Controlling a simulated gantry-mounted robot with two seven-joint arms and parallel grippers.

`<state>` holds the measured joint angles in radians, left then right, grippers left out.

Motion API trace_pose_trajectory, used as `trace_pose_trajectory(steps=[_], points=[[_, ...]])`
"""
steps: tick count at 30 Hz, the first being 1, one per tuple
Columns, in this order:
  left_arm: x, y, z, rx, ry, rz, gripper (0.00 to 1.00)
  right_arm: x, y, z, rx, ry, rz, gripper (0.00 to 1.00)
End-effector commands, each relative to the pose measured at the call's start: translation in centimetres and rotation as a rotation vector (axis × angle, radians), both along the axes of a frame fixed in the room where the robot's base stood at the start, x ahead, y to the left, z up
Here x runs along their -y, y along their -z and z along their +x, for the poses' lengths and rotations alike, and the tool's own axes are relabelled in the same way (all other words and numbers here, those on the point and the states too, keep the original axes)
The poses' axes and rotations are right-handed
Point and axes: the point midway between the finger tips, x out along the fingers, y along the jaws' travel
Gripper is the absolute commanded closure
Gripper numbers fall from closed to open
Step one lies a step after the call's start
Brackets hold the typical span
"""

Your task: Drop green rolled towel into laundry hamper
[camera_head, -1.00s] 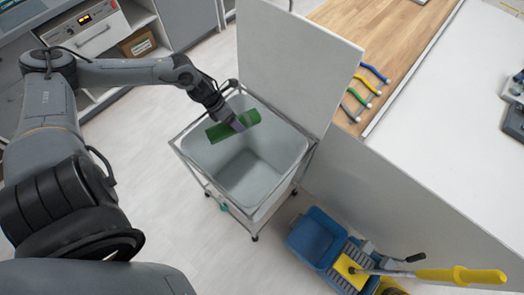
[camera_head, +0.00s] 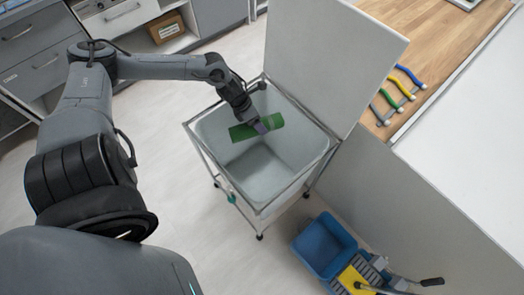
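The green rolled towel (camera_head: 243,132) is held by my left gripper (camera_head: 262,126) over the opening of the laundry hamper (camera_head: 262,190). The gripper is shut around the roll, which sticks out on both sides of the fingers. The hamper is a light grey bin in a metal frame on casters, with its pale lid (camera_head: 325,60) standing open at the back. The visible inside of the hamper is empty. My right gripper is not in view.
A blue mop bucket (camera_head: 323,245) with a yellow part stands on the floor at the lower right. A wooden counter (camera_head: 440,50) with several coloured-handled tools lies right of the lid. Grey cabinets (camera_head: 35,55) stand at the upper left.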

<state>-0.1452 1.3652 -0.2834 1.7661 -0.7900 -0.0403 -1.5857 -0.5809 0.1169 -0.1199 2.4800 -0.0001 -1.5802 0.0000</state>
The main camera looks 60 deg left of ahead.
Motion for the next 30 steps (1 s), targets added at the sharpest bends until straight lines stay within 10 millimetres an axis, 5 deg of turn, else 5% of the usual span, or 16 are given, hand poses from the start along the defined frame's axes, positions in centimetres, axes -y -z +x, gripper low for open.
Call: trace_pose_trajectory(steps=[8, 9, 14, 30], points=[[0.0, 0.1, 0.0, 0.000, 0.000, 0.000, 0.63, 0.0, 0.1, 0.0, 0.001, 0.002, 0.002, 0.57], [0.0, 0.1, 0.0, 0.000, 0.000, 0.000, 0.26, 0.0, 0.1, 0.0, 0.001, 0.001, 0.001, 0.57], [0.0, 0.1, 0.0, 0.000, 0.000, 0.000, 0.01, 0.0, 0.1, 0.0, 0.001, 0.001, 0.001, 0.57], [-0.6, -1.4, -0.7, -0.004, 0.001, 0.005, 0.01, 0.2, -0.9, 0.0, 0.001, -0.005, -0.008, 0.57]])
